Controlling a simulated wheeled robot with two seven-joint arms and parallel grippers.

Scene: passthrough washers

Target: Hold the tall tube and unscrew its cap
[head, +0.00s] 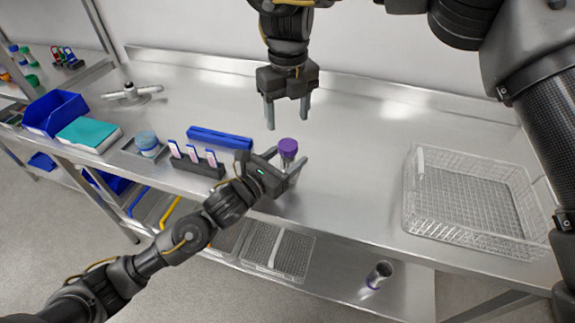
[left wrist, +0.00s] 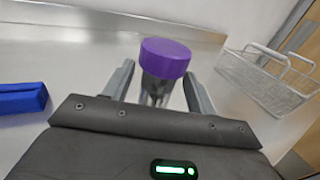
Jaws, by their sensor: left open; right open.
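The tall tube with its purple cap (head: 288,146) stands upright on the steel bench. Its clear body (left wrist: 155,90) shows below the cap in the left wrist view. My left gripper (head: 289,167) is open, with one finger on each side of the tube below the cap; gaps show between the fingers and the tube in the left wrist view. My right gripper (head: 288,115) is open and empty, pointing down above and behind the cap, apart from it. The lower tube is partly hidden by my left gripper.
A wire basket (head: 470,195) stands on the right of the bench. A blue bar (head: 220,138), a dark rack with several slides (head: 197,165), a blue-lidded jar (head: 147,142) and a teal-topped box (head: 88,133) lie to the left. The bench between tube and basket is clear.

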